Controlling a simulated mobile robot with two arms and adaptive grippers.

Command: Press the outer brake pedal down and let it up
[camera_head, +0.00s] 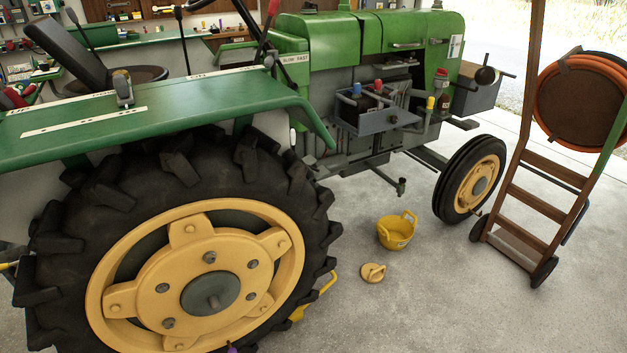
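A green vintage tractor (335,40) fills the left and middle of the head view, its large rear wheel (195,270) in front. I cannot make out the outer brake pedal for certain. The area between the fender (160,115) and the engine is partly hidden by the fender and tyre. A small dark step or pedal-like part (401,187) sticks out low under the tractor's side; I cannot tell what it is. Neither of my grippers shows in this view.
A yellow bucket (396,232) and a round yellow lid-like piece (373,273) are on the floor. A hand truck (540,190) with a coiled orange hose stands at right.

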